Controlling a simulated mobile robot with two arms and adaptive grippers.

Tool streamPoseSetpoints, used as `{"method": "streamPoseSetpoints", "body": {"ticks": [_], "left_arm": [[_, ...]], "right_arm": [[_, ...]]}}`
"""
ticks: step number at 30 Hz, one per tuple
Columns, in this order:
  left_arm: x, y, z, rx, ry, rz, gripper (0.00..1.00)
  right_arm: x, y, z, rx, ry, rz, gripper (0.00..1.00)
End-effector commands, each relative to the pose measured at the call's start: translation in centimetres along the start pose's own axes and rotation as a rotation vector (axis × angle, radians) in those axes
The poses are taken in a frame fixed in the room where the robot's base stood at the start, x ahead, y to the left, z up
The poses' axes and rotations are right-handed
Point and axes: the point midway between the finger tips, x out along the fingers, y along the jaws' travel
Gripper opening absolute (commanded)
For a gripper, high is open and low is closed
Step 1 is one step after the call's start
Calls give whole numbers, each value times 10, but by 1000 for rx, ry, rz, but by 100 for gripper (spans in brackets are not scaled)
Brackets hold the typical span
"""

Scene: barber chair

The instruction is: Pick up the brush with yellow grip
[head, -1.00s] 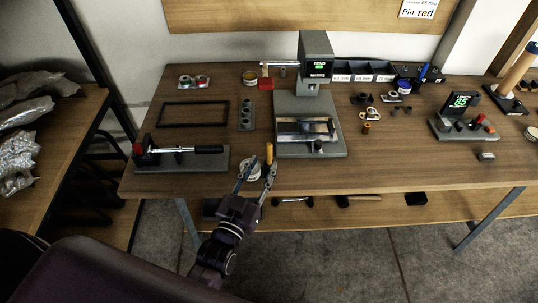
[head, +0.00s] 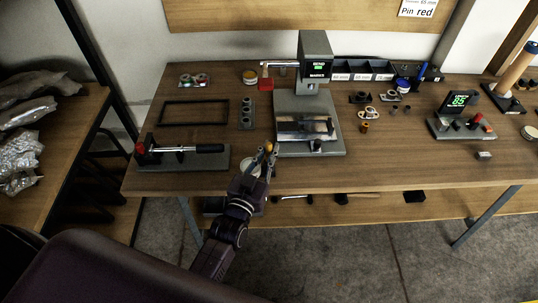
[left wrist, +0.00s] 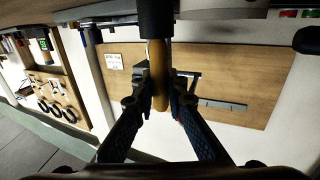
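The brush's yellow grip (head: 268,147) shows between the fingertips of my left gripper (head: 265,156), at the table's front edge. In the left wrist view the rounded yellow grip (left wrist: 159,75) runs down from a dark part above it. The two fingers of my left gripper (left wrist: 160,85) converge on it from both sides and look closed against it. The rest of the brush is hidden by the gripper or too small to tell. My right gripper is not in view.
A lever tool on a grey base (head: 180,158) is to the left, and a grey press (head: 310,140) stands behind to the right. The table front (head: 400,175) right of the press is clear.

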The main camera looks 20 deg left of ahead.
Motion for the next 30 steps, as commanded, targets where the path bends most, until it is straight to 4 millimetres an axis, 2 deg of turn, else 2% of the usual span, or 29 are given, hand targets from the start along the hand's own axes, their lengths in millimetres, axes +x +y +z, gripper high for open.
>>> {"method": "streamPoseSetpoints", "body": {"ticks": [11, 17, 23, 26, 30], "left_arm": [[0, 0, -1, 0, 0, 0, 0], [0, 0, -14, -1, 2, 0, 0], [0, 0, -44, -1, 5, -1, 0], [0, 0, -66, -1, 6, -1, 0], [0, 0, -104, -1, 9, -1, 0]], "right_arm": [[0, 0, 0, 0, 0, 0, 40], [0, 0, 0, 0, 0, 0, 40], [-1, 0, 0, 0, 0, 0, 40], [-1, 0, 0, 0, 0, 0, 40], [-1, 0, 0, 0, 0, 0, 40]]}}
